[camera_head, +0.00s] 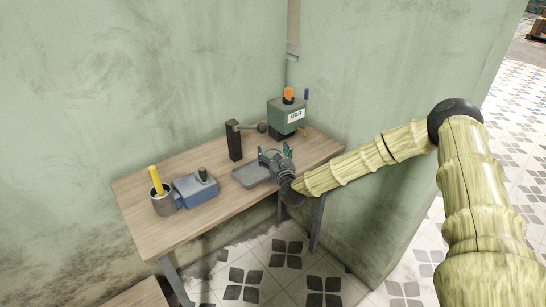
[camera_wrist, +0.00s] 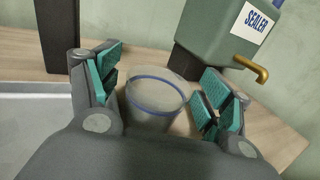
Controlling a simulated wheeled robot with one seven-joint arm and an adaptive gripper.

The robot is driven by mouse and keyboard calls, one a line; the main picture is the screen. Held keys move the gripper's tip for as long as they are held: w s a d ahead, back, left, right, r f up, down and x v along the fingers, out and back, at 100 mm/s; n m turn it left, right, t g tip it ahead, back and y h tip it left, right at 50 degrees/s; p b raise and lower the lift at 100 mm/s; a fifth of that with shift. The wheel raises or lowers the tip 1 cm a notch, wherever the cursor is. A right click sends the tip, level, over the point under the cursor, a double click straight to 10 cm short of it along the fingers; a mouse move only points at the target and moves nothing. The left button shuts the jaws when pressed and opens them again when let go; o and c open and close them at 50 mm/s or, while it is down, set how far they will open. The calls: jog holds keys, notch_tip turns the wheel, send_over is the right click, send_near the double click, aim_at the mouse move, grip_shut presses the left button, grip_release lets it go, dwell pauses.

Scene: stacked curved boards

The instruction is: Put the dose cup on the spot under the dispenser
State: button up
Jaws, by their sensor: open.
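The dose cup (camera_wrist: 153,103) is a clear cup with a blue band near its rim. It stands upright on the table between my gripper's fingers in the wrist view. My gripper (camera_wrist: 161,88) is open, its green-padded fingers on either side of the cup; I cannot tell if they touch it. In the head view my gripper (camera_head: 276,155) is over the table's right half, and the cup is not clear there. The dispenser (camera_wrist: 222,32), a green box labelled SEALER with a brass spout (camera_wrist: 251,68), is beyond and right of the cup; it also shows in the head view (camera_head: 286,119). No marked spot is discernible.
A grey tray (camera_head: 244,177) lies left of my gripper. A dark post with a lever (camera_head: 234,141) stands behind it. A blue-grey device (camera_head: 196,190) and a grey pot with a yellow stick (camera_head: 162,205) occupy the table's left. Green walls close the back and right.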

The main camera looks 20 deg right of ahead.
jog(key=shift+w, duration=0.1)
jog(key=shift+c, duration=0.2)
jog(key=c, duration=1)
